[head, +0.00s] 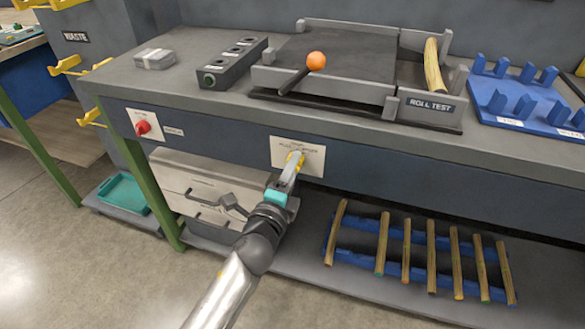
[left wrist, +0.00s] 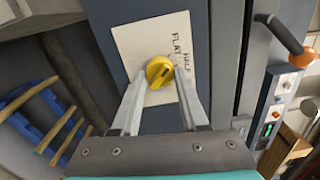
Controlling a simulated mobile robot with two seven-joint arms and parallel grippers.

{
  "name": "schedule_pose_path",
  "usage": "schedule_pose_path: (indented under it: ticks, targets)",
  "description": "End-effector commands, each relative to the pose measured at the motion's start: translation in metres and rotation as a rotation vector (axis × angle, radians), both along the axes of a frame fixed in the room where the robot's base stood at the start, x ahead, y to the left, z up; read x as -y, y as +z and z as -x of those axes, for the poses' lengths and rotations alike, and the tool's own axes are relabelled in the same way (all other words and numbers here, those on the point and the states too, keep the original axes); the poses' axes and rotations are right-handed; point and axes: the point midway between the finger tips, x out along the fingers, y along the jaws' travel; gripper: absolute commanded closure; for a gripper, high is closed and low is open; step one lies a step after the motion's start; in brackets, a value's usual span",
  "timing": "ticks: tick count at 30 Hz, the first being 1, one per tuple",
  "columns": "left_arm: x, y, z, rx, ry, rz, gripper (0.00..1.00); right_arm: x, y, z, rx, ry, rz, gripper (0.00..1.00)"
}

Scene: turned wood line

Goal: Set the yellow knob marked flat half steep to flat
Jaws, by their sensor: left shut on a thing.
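The yellow knob (head: 297,158) sits on a white label plate (head: 312,160) on the front panel of the bench. In the left wrist view the knob (left wrist: 159,70) shows close up, with the words FLAT and HALF readable on the plate (left wrist: 135,42). The word steep is not readable there. My left gripper (head: 292,170) reaches the knob from the front. In the left wrist view its two fingers (left wrist: 160,76) lie on either side of the knob, shut on it. I cannot tell for sure which word the knob points to. My right gripper is not in view.
A red knob (head: 142,127) is on the same panel to the left. Below are drawers (head: 205,185) and several wooden sticks (head: 431,257) on a shelf.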

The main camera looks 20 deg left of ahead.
Motion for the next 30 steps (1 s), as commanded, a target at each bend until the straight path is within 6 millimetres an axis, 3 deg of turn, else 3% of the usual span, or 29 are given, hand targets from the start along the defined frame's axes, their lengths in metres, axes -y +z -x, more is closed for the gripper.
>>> schedule_pose_path:
  ticks: [15,16,24,30]
  targets:
    - [0.0004,-0.0003,0.0002,-0.002,-0.001,0.024,1.00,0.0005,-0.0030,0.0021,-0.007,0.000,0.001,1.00]
    - [0.0004,-0.0003,0.0002,-0.002,-0.001,0.024,0.55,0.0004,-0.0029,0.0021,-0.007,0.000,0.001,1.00]
    - [0.0003,-0.0002,0.0001,-0.002,0.000,0.021,0.26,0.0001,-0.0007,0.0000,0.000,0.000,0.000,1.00]
    - [0.0002,-0.0001,0.0001,-0.001,0.000,0.020,0.26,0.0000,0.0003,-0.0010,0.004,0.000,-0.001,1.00]
